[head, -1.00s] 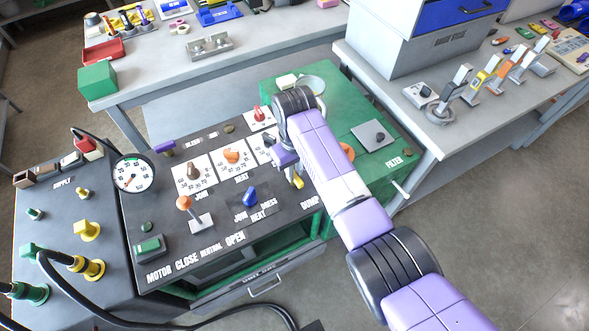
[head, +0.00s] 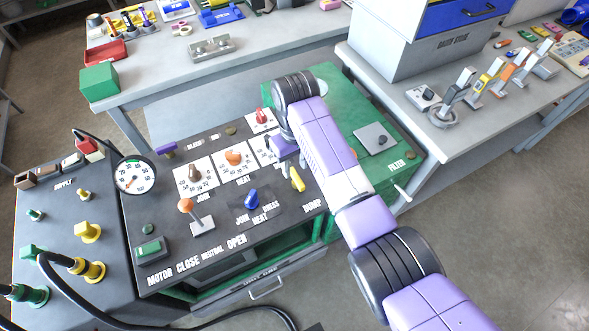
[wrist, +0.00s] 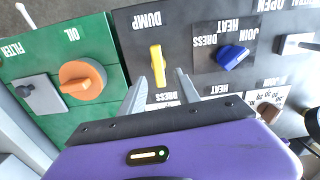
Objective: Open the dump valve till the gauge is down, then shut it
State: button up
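The dump valve handle (head: 298,179) is a small yellow lever above the DUMP label on the black panel. In the wrist view the yellow handle (wrist: 156,62) shows just beyond and between my fingertips, with room on both sides. My gripper (wrist: 161,76) is open with nothing held; I cannot tell how deep the fingers reach around the handle. In the head view my purple gripper body (head: 285,148) is just above and behind the handle, and its fingers are mostly hidden. The gauge (head: 135,176) is a round white dial at the panel's left; its needle is too small to read exactly.
An orange OIL knob (wrist: 82,80) sits on the green section (wrist: 105,35) beside the handle. A black hose curves at the lower left.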

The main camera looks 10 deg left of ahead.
notch_tip(320, 180, up, 4)
jog(key=shift+w+a+r, duration=0.15)
jog(key=shift+w+a, duration=0.1)
jog(key=shift+w, duration=0.05)
dwell(0.4)
jog(key=w+a+r+t+y, duration=0.35)
jog(key=w+a+t, duration=0.2)
jog(key=w, duration=0.25)
jog(key=m+t+y, duration=0.2)
jog(key=m+t, duration=0.2)
jog(key=t, duration=0.4)
send_over(293, 173)
jog(key=d, duration=0.3)
jog(key=s+d+r+m+h, duration=0.1)
jog(key=s+d, duration=0.7)
jog(key=s, duration=0.6)
jog(key=s+d+r+m+t+h+b, duration=0.1)
jog(key=s+d+r+h, duration=0.1)
jog(key=s+d, duration=0.6)
jog(key=s+d+r+m+h, duration=0.1)
jog(key=s+d, duration=0.7)
jog(key=s, duration=1.2)
jog(key=shift+s+r+m+h, duration=0.2)
jog(key=shift+m+h, duration=0.1)
jog(key=shift+h, duration=0.45)
